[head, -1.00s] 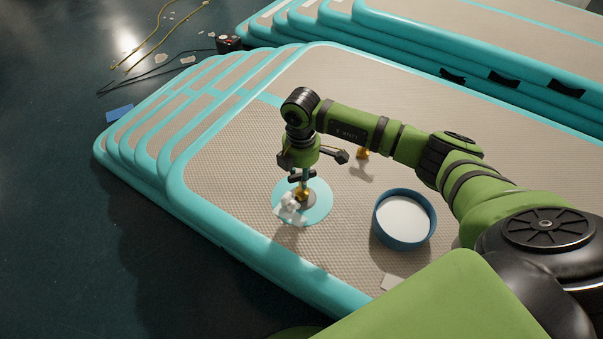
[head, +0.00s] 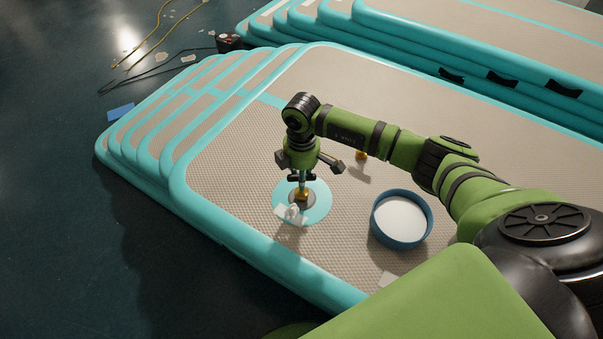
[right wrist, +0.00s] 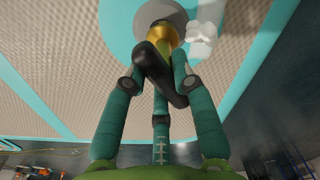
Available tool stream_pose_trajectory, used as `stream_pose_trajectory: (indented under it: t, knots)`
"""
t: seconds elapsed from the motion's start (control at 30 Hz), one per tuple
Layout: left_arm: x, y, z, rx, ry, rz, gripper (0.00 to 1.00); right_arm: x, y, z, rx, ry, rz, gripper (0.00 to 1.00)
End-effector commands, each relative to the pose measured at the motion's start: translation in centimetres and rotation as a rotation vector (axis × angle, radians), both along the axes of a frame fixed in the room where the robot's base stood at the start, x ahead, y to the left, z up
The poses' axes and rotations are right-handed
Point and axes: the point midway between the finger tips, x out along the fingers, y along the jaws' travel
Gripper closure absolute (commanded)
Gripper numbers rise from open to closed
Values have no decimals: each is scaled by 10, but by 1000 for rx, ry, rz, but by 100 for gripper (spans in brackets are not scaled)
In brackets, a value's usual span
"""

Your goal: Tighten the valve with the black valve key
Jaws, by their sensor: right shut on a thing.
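The brass valve (head: 302,194) stands upright on a grey disc in the turquoise round patch of the track. It also shows in the right wrist view (right wrist: 158,36). My right gripper (head: 302,179) points straight down over it. In the right wrist view its teal fingers (right wrist: 160,82) are closed around the black valve key (right wrist: 160,72). The key's far end is at the brass valve and overlaps it; how deeply it is seated is hidden. My left gripper is not in view.
A blue bowl with white contents (head: 402,220) stands right of the patch. A second brass piece (head: 361,155) is behind my arm. Crumpled white material (head: 291,213) lies at the valve's base. More stacked tracks (head: 480,60) lie behind.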

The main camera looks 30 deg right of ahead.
Motion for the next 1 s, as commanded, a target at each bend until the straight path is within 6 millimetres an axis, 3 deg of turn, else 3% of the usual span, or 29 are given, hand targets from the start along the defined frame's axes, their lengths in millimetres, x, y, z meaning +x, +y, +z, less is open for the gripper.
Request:
stream_pose_trajectory:
  t: [1.0]
  knots:
    - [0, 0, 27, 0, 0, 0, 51, 0, 1, 2, 2, 1, -278, 100]
